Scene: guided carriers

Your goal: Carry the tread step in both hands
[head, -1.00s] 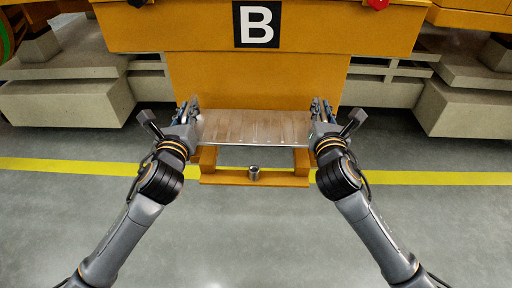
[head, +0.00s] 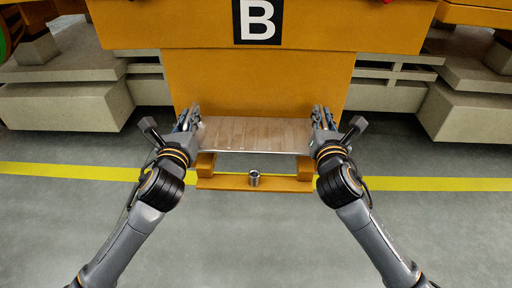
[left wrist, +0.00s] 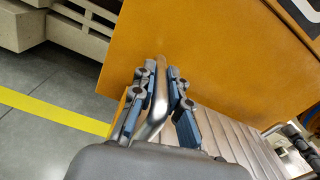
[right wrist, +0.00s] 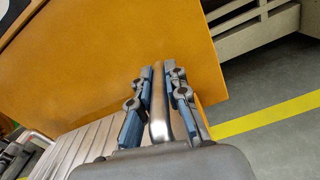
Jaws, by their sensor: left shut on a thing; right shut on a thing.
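The tread step (head: 255,134) is a flat ribbed metal plate, held level between my two grippers in front of the orange carrier (head: 260,85) marked B. My left gripper (head: 190,118) is shut on a bent metal handle bar (left wrist: 158,95) at the step's left end. My right gripper (head: 322,118) is shut on the matching bar (right wrist: 158,105) at its right end. The ribbed plate also shows in the left wrist view (left wrist: 228,138) and the right wrist view (right wrist: 85,145). An orange bracket (head: 225,183) shows below the step; whether they touch is hidden.
A small metal cylinder (head: 254,178) stands on the bracket's front bar. Pale concrete blocks (head: 70,105) flank the carrier on both sides. A yellow line (head: 70,171) crosses the grey floor, which is clear in front.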

